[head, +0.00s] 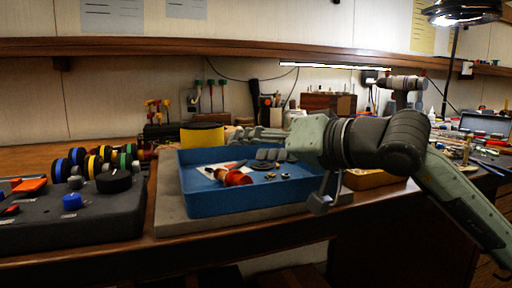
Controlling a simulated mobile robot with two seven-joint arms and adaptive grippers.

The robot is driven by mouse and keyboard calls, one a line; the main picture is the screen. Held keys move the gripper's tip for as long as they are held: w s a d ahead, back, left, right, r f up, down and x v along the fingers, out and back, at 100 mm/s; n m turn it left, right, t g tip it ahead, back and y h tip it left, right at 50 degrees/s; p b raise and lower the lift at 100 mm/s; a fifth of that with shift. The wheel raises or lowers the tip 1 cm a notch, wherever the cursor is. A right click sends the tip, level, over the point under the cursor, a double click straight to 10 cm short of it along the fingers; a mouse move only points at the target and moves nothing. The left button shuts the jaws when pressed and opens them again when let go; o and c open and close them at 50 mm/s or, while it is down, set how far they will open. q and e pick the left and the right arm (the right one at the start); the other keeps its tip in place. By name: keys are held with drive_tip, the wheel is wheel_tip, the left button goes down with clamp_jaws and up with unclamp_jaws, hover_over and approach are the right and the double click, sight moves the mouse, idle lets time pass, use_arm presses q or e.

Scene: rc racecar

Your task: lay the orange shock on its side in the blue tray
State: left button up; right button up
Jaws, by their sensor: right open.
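The blue tray (215,205) stands on a grey board near the front edge of the bench. The orange shock (236,178), an orange-red piece with rounded ends, appears to lie on its side on the tray floor, left of the middle. One grey finger hangs by the tray's front right corner; the other is hard to make out. Nothing shows held in it. My left gripper is not in view.
Small dark and brass parts (270,176) lie in the tray. A wooden tray (370,180) is at the right.

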drive_tip(key=v, duration=1.2)
idle(0.4)
